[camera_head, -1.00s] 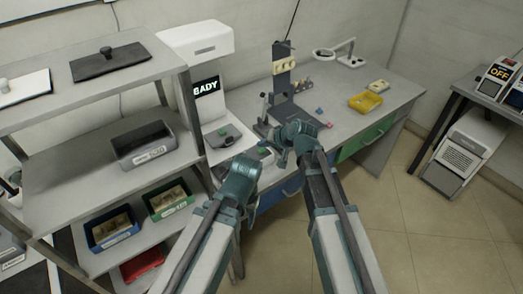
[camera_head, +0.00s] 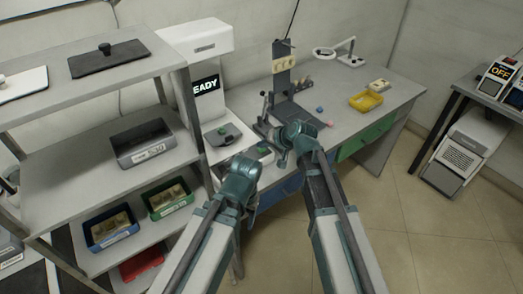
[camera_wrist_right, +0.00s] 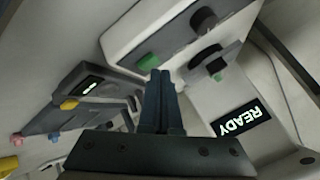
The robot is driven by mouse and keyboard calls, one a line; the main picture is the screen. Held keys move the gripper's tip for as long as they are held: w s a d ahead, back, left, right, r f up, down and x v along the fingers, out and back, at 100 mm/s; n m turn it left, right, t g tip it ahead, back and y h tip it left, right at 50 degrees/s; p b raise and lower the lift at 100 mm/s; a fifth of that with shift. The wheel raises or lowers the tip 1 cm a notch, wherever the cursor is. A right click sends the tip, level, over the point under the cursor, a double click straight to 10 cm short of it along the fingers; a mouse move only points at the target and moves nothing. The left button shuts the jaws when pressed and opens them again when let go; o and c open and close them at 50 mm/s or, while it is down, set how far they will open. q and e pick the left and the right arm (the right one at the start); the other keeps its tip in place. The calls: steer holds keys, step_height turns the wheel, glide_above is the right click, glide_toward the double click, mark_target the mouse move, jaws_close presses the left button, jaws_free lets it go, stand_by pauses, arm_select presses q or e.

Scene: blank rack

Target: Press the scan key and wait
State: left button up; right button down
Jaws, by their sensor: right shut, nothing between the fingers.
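The scanner (camera_head: 206,50) is a tall white machine on the bench. Its dark screen (camera_head: 206,87) shows READY, partly cut off by the shelf post; the wrist view shows the whole word (camera_wrist_right: 236,117).
A shelf rack (camera_head: 110,75) with bins stands close at left. A black upright fixture (camera_head: 283,75) stands behind my right gripper, with a yellow tray (camera_head: 366,101) and a ring lamp (camera_head: 337,52) farther right. Open floor lies at right.

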steer(key=shift+f+b, duration=0.45)
stand_by(0.7)
steer(key=shift+r, duration=0.15)
steer(key=shift+r+p, duration=0.75)
steer(key=shift+p, duration=0.2)
step_height(320, 180, up, 5)
steer(key=p, duration=0.5)
stand_by(0.6)
